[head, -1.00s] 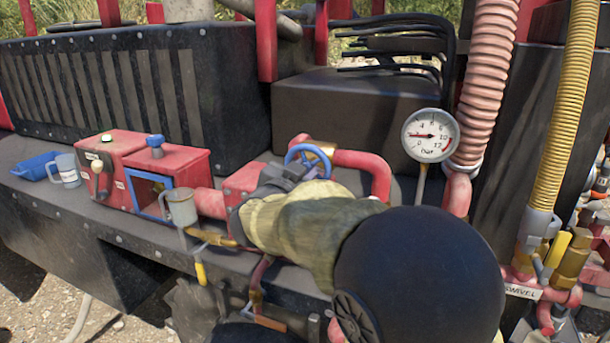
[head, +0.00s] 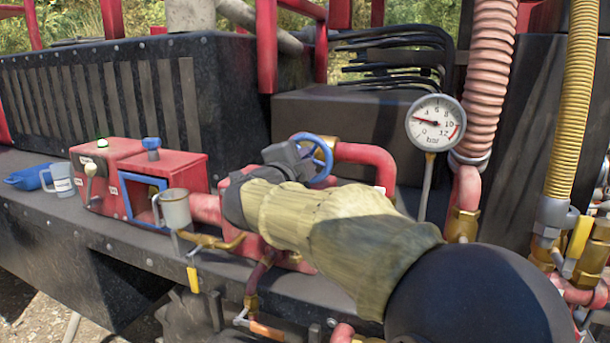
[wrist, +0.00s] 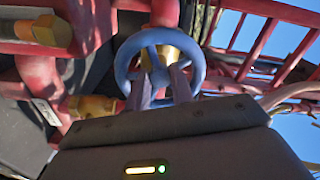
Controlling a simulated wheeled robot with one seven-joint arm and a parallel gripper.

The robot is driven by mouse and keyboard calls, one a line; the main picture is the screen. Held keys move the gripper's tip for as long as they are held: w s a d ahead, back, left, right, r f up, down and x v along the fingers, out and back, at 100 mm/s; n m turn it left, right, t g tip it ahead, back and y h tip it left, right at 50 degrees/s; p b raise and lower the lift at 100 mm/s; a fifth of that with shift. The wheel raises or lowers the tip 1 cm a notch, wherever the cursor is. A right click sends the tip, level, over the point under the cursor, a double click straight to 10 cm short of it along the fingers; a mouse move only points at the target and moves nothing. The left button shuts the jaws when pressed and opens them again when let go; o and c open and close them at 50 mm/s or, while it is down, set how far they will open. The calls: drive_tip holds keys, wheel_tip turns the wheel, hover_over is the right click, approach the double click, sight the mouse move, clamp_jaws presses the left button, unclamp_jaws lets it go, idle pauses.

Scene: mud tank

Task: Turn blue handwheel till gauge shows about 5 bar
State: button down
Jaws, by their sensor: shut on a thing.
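The blue handwheel (head: 322,158) sits on a brass stem at the red pipework, in the middle of the head view. It also shows in the wrist view (wrist: 127,58). My gripper (head: 300,160) is at the wheel's left side. In the wrist view its two fingers (wrist: 162,84) reach onto the near part of the wheel and are shut on it. My sleeved forearm hides the lower pipework. The round white gauge (head: 437,138) stands right of the wheel. Its dark needle points left and slightly up, at roughly 3; the small figures are hard to read.
A red box (head: 178,165) with a blue-framed opening and blue knob stands left, with a grey metal cup (head: 174,208) in front. A white mug (head: 61,175) and blue tray (head: 30,177) are farther left. Ribbed pink (head: 487,80) and yellow (head: 570,100) hoses rise at the right.

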drive_tip(key=shift+f+m+b, duration=0.15)
drive_tip(key=shift+m+b, duration=0.9)
drive_tip(key=shift+m, duration=0.45)
drive_tip(key=c, duration=1.5)
unclamp_jaws()
drive_tip(key=shift+s, duration=0.1)
drive_tip(key=b+v, duration=0.3)
drive_tip(key=v, duration=1.4)
drive_tip(key=shift+a, duration=0.1)
